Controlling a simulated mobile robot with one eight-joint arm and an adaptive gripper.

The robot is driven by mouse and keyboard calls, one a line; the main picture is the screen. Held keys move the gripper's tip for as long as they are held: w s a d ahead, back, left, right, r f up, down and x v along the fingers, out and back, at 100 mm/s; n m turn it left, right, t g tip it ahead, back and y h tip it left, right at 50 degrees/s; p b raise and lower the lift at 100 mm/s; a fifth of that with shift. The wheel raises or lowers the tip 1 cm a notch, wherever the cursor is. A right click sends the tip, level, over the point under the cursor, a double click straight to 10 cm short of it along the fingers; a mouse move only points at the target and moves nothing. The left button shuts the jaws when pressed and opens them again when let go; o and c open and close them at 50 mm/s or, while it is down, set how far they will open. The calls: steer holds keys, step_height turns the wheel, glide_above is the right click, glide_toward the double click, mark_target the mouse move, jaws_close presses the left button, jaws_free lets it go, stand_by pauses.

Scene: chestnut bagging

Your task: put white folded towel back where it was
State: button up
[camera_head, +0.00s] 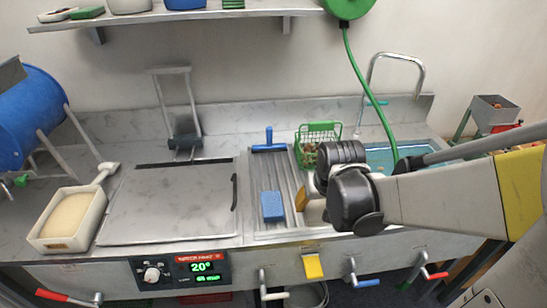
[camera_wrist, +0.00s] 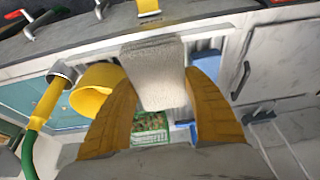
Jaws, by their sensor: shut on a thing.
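The white folded towel (camera_wrist: 153,62) is a pale grey-white, thick folded block in the wrist view. My gripper (camera_wrist: 157,85) has its two orange-yellow fingers closed on either side of it. The towel is held over the ribbed drainboard near the counter's front edge; whether it touches the surface I cannot tell. In the head view my arm comes in from the right and its dark wrist hides most of the gripper and towel; one tan finger (camera_head: 302,198) shows over the drainboard (camera_head: 262,178).
A blue sponge (camera_head: 272,206) and a blue squeegee (camera_head: 268,141) lie on the drainboard. A green basket (camera_head: 320,128) of chestnuts stands behind. The sink (camera_head: 425,150) is at right. The fryer lid (camera_head: 170,200) is left.

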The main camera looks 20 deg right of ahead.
steer(key=w+d+f+b, duration=0.1)
steer(key=w+f, duration=0.1)
steer(key=w, duration=0.1)
steer(key=w+d+f+b, duration=0.1)
steer(key=w+f+b, duration=0.1)
steer(key=w, duration=0.2)
steer(key=w+d+f+b, duration=0.1)
steer(key=w+f, duration=0.2)
steer(key=shift+w+d+b, duration=0.15)
steer(key=shift+d+b, duration=0.05)
steer(key=shift+b, duration=0.1)
steer(key=shift+f+b, duration=1)
steer(key=shift+f, duration=0.9)
steer(key=shift+f, duration=0.15)
steer(key=o, duration=1.1)
